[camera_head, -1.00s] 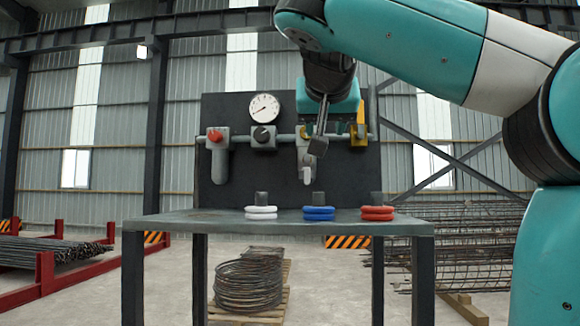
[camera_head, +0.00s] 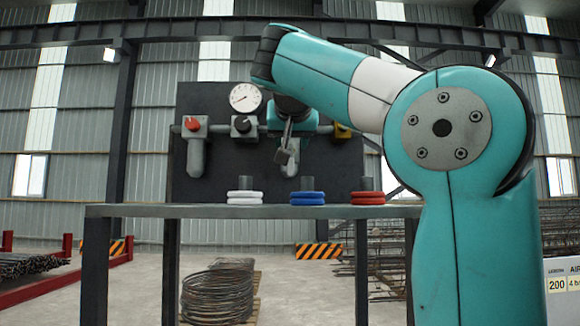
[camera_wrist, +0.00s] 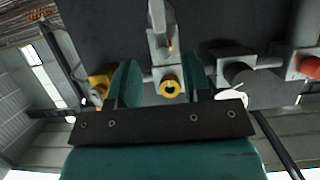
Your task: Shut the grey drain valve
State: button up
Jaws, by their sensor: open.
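A dark panel (camera_head: 230,100) carries a horizontal grey pipe with several valves. A grey drop pipe with a spout, which looks like the drain fitting (camera_wrist: 158,38), shows in the wrist view beyond a round yellow cap (camera_wrist: 171,88). I cannot tell its handle's position. My gripper (camera_head: 287,150) is in front of this middle fitting and hides most of it in the head view. In the wrist view my gripper (camera_wrist: 161,75) is open, its two teal fingers apart with the yellow cap between them in the picture. Contact cannot be told.
A red knob (camera_head: 193,124), a dark knob (camera_head: 241,124) and a yellow handle (camera_head: 341,131) sit along the pipe. A gauge (camera_head: 245,97) is above. A table (camera_head: 140,211) with white, blue and red ring stacks stands in front. A wire coil (camera_head: 218,292) lies below.

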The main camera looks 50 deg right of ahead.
jog(key=x, duration=0.8)
jog(key=shift+r, duration=0.1)
grip_shut()
